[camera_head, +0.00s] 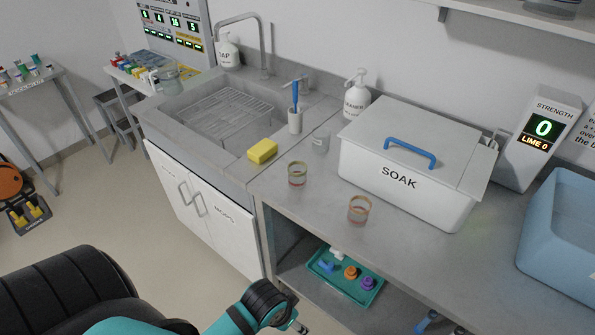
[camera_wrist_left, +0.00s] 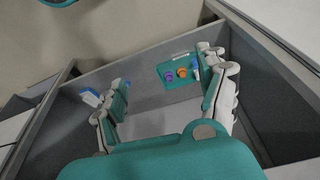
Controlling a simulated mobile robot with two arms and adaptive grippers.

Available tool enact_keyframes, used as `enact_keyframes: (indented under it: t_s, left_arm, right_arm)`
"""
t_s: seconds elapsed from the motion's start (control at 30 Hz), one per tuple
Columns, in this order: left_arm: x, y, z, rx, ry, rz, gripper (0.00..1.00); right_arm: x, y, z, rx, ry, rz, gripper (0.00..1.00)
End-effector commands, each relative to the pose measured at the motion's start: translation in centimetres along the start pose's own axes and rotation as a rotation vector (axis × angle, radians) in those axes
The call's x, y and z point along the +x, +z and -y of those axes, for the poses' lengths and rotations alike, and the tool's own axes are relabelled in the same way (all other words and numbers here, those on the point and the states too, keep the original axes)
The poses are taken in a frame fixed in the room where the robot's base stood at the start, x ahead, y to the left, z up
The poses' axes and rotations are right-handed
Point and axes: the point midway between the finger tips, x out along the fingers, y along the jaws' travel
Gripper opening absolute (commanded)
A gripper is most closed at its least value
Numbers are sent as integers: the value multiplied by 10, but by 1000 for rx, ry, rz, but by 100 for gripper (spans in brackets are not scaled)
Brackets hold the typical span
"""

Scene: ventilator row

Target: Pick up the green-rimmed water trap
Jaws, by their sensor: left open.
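The green-rimmed water trap (camera_head: 297,174) is a small clear cup with a reddish band low down. It stands upright on the grey counter near the front edge in the head view, left of the SOAK box. A similar cup with an orange rim (camera_head: 359,209) stands to its right and nearer. A greyish clear cup (camera_head: 320,143) stands behind. My left gripper (camera_wrist_left: 160,75) is open, with nothing visible between its fingers. It is low in front of the counter, apart from the cups; the head view mostly cuts it off. No cup shows in the wrist view.
A white SOAK box (camera_head: 400,165) with a blue handle stands behind the cups. A yellow sponge (camera_head: 262,151) lies by the sink (camera_head: 215,110). A teal tray (camera_head: 322,265) with colored parts lies on the lower shelf. A blue tub (camera_head: 560,240) stands at right.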

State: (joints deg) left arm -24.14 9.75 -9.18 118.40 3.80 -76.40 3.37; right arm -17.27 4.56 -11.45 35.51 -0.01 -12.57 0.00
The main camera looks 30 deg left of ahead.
Motion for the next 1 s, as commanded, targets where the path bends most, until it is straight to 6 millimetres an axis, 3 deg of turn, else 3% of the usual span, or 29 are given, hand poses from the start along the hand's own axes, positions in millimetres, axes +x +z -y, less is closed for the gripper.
enact_keyframes:
  t_s: [0.03, 0.1, 0.27, 0.47, 0.57, 0.73, 0.9, 1.0]
  left_arm:
    - [-30, -23, 2, 3, 3, -30, 75]
    - [-61, -51, 5, 5, 12, -54, 75]
    - [-95, -97, 14, 2, 23, -75, 75]
    - [-126, -158, 43, -29, -2, -85, 75]
    - [-147, -195, 71, -77, -37, -85, 75]
    - [-198, -254, 133, -229, -107, -88, 75]
    - [-244, -283, 176, -369, -140, -97, 75]
    - [-257, -289, 187, -410, -146, -98, 75]
  right_arm:
    - [-9, -1, 0, 0, 0, 0, 40]
    - [-15, -2, 0, 0, 0, 0, 40]
    - [-18, -2, 0, 0, 0, 0, 40]
    - [-21, -3, -1, 0, 0, -1, 40]
    - [-22, -3, -1, 0, 0, -1, 40]
    - [-21, -3, -1, 0, 1, -1, 40]
    - [-21, -4, -1, 0, 1, -1, 40]
    - [-21, -4, -1, 0, 1, -2, 40]
